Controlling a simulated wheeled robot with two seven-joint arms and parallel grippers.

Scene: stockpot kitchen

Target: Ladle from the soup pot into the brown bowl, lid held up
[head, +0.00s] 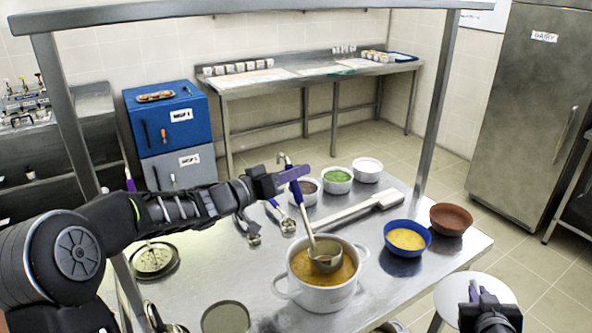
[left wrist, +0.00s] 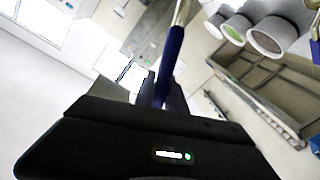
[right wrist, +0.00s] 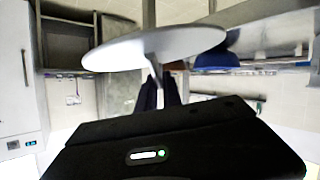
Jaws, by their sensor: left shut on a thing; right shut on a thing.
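The white soup pot (head: 297,292) stands on the steel table with yellow-orange soup in it. My left gripper (head: 283,181) is shut on the blue handle of the ladle (head: 303,208), whose handle also shows in the left wrist view (left wrist: 173,50). The ladle's bowl is inside the pot, at about the soup's surface; how deep it sits I cannot tell. The brown bowl (head: 451,219) stands at the table's right and looks empty. My right gripper (head: 482,296) is shut on the pale round lid (head: 453,296), held up right of the table; the lid also fills the upper right wrist view (right wrist: 150,46).
A blue bowl (head: 407,250) with yellow soup stands between the pot and the brown bowl. Behind the pot lie a long pale paddle (head: 345,212) and several white containers (head: 337,180). More ladles lie left of the pot. Steel posts frame the table.

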